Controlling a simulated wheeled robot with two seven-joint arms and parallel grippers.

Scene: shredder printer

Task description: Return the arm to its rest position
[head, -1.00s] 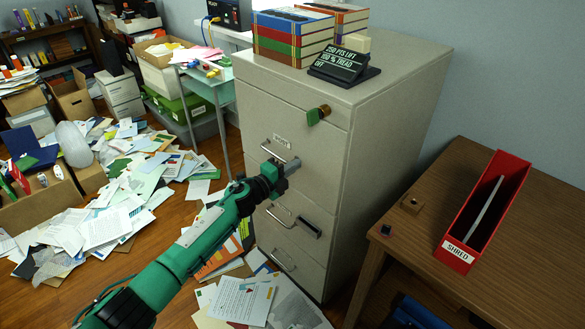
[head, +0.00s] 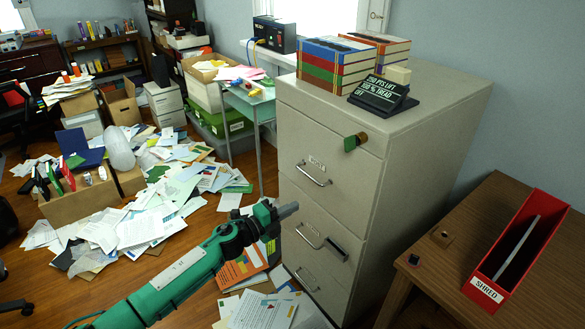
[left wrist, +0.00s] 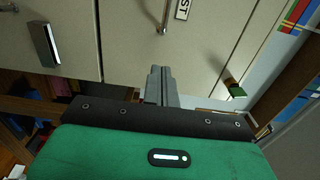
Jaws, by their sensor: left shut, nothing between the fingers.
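My left arm is green and reaches in from the lower left of the head view. Its gripper (head: 288,211) is shut and empty, just left of the grey filing cabinet (head: 440,165) in the picture. The left wrist view shows the shut fingers (left wrist: 160,84) pointing toward the drawer fronts, with no object between them. All the cabinet drawers look closed. A key with a green tag (head: 354,141) sits at the top drawer's lock. My right gripper is not in view.
A red bin marked SHRED (head: 515,250) stands on the brown wooden table (head: 440,215) at the right. Books (head: 335,66) and a black sign (head: 382,92) are on the cabinet top. Loose papers (head: 130,220) cover the floor at the left.

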